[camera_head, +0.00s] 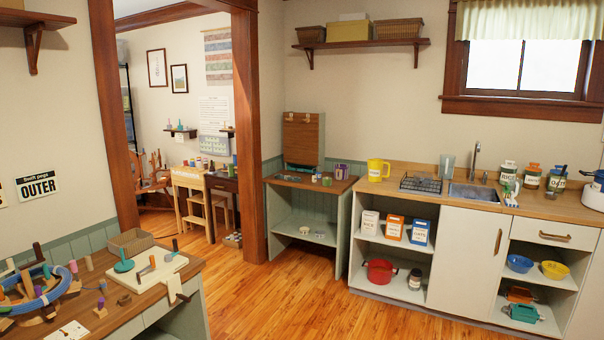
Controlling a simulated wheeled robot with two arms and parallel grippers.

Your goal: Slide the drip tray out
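I cannot make out a separate drip tray; anything under the rack is too small to tell. Neither of my grippers is in view.
Open floor (310,300) lies in front of the cabinets. A workbench (137,306) with wooden parts fills the lower left. A doorway opens behind it.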

